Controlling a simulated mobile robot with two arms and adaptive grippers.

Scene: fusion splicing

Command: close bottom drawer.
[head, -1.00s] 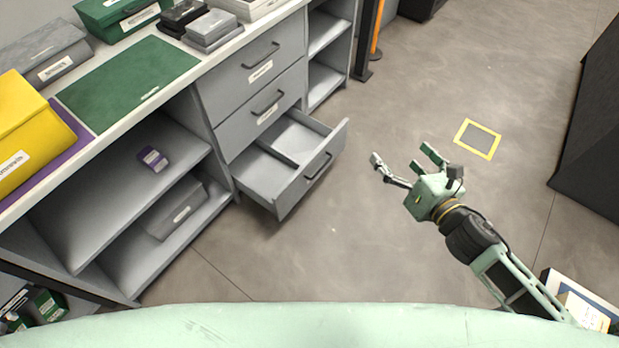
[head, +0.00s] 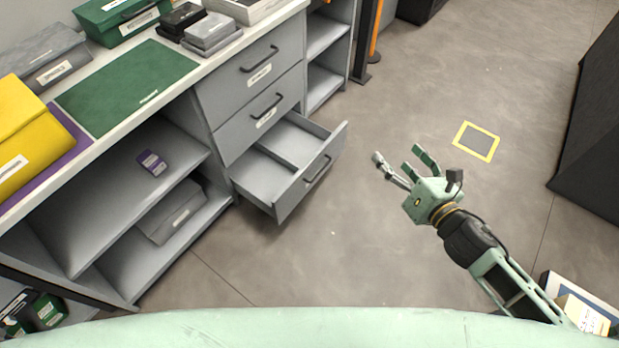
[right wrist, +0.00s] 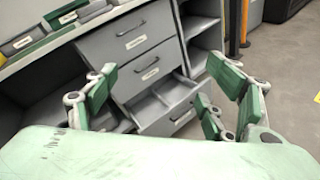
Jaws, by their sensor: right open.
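The bottom drawer (head: 309,180) of the grey cabinet is pulled well out, and its inside with a divider shows empty. Its dark bar handle (head: 318,168) is on the front face. The two drawers above it are shut. My right gripper (head: 397,164) is open and empty, to the right of the drawer front and apart from it. In the right wrist view the open drawer (right wrist: 172,117) shows between my spread fingers (right wrist: 165,98). My left gripper is not in view.
The worktop holds a green mat (head: 128,86), a yellow box (head: 30,135) and several other boxes. Open shelves left of the drawers hold a grey box (head: 170,212) and a small purple item (head: 152,162). The floor (head: 360,250) before the drawer is clear.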

